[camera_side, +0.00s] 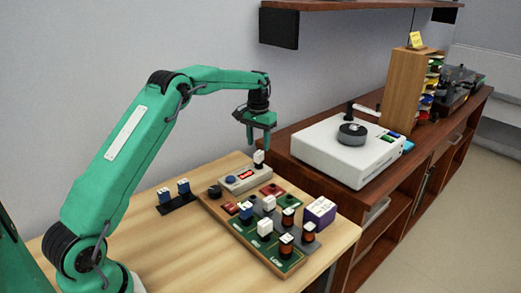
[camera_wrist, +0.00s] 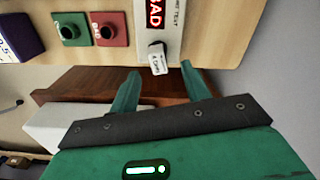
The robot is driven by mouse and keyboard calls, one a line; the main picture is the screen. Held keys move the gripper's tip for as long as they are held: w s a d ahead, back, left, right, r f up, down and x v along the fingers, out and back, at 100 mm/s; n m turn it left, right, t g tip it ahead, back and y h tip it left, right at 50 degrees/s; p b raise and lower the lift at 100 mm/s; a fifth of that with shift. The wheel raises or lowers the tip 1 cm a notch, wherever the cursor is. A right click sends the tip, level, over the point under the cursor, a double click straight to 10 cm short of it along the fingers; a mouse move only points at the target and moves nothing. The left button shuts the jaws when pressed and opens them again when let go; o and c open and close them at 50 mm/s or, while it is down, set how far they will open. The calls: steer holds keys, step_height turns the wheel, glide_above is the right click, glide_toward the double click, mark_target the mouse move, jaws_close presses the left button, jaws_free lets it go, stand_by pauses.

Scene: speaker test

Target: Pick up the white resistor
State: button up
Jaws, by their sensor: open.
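A white block-like part, seemingly the white resistor (camera_side: 259,157), stands upright at the right end of the grey tester (camera_side: 243,180). In the wrist view this white part (camera_wrist: 158,63) has dark marking and sits beside the tester's red "BAD" display (camera_wrist: 154,13). My gripper (camera_side: 259,141) is open and empty, above the white part in the side view. In the wrist view its fingertips (camera_wrist: 161,70) lie either side of the part, with gaps. Two more white parts (camera_side: 269,203) (camera_side: 264,227) stand on the green board (camera_side: 291,265).
Blue, red and orange-brown parts crowd the board. A purple box (camera_side: 320,212) stands at its right, and a black holder with two blue parts (camera_side: 177,199) is at left. A white machine (camera_side: 347,150) stands on the brown cabinet behind. The table's near left is clear.

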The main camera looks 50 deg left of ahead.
mark_target(259, 152)
steer(key=shift+f, duration=0.25)
steer(key=shift+d+f, duration=0.15)
steer(key=shift+f, duration=2.35)
steer(key=c, duration=1)
